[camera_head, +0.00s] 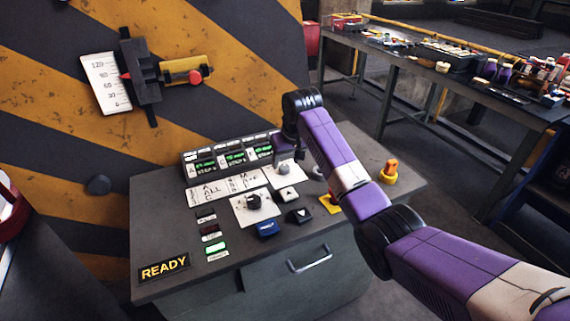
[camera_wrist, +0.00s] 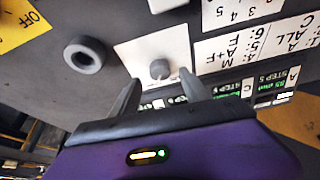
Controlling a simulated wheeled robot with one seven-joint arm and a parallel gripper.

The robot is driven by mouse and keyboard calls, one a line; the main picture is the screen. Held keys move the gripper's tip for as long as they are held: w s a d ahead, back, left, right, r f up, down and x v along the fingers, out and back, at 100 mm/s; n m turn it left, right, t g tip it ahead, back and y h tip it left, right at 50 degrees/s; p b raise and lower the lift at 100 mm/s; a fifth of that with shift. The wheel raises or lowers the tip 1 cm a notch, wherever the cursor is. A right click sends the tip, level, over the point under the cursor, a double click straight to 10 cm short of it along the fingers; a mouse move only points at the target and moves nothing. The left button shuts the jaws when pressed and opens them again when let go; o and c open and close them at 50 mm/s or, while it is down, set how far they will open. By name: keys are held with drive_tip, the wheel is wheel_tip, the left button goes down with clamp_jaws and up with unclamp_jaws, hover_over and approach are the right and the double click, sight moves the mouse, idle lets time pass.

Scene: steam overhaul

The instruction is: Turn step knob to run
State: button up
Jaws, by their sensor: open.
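A small round grey knob (camera_wrist: 160,68) sits on a white plate (camera_wrist: 142,48) in the wrist view; its label is too small to read. It also shows in the head view (camera_head: 284,168), near the back of the console top. My gripper (camera_wrist: 158,92) is open. Its two dark fingers point toward the knob, one to each side in the picture, and I cannot tell whether they touch it. In the head view my gripper (camera_head: 289,152) hangs over the back of the panel. A larger black knob (camera_head: 254,201) sits on another white plate, left and nearer.
Display screens (camera_head: 232,153) line the panel's back edge close to my gripper. A grey ring-shaped part (camera_wrist: 85,55) stands beside the knob. A blue button (camera_head: 267,229) and an orange knob (camera_head: 389,170) are on the console. A lit READY sign (camera_head: 164,268) is front left.

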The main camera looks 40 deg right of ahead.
sight(284, 166)
drive_tip(key=shift+x, duration=1.5)
drive_tip(key=shift+c, duration=0.4)
clamp_jaws()
